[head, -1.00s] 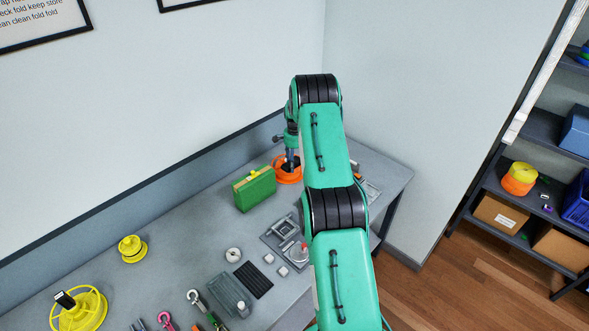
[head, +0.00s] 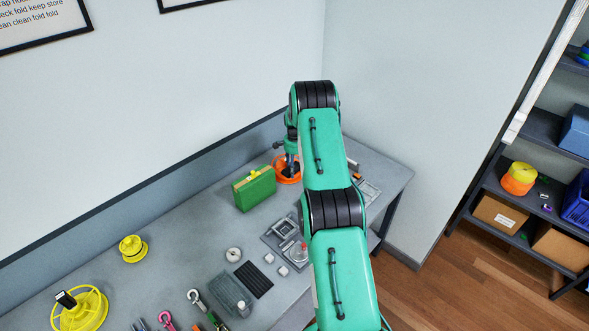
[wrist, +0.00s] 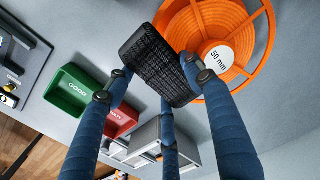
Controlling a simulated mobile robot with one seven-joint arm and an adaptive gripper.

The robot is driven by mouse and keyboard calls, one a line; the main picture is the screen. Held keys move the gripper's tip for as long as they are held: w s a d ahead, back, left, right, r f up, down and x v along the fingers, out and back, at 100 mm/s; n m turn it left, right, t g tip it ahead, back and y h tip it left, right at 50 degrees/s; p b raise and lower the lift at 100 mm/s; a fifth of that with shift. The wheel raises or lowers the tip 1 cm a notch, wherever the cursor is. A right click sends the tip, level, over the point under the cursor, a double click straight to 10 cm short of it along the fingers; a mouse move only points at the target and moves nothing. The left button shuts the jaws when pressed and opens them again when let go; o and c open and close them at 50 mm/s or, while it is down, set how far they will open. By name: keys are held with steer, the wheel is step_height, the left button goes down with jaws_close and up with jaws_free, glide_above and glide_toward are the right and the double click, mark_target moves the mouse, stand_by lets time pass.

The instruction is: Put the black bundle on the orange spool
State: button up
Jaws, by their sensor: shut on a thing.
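The black bundle (wrist: 157,65) is a dark ribbed block held between the fingertips of my gripper (wrist: 160,78) in the wrist view. My gripper is shut on it. The orange spool (wrist: 235,30) lies beyond the bundle, with a white "50 mm" label at its middle. The bundle overlaps the spool's near left part in this view; I cannot tell whether they touch. In the head view the orange spool (head: 281,173) is on the far end of the bench, and my gripper (head: 291,172) reaches down over it, partly hidden by my arm. The bundle cannot be made out there.
A green case (head: 254,189) stands just left of the spool. Green (wrist: 74,90) and red (wrist: 119,117) bins show in the wrist view. Yellow spools (head: 132,248) and several hooks and tools lie nearer on the grey bench (head: 185,240). A shelf (head: 535,135) stands at the right.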

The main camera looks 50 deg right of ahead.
steer(key=shift+f, duration=0.15)
steer(key=o, duration=1.2)
steer(key=shift+r, duration=0.2)
steer(key=shift+r+b, duration=0.5)
steer(key=shift+r, duration=5.5)
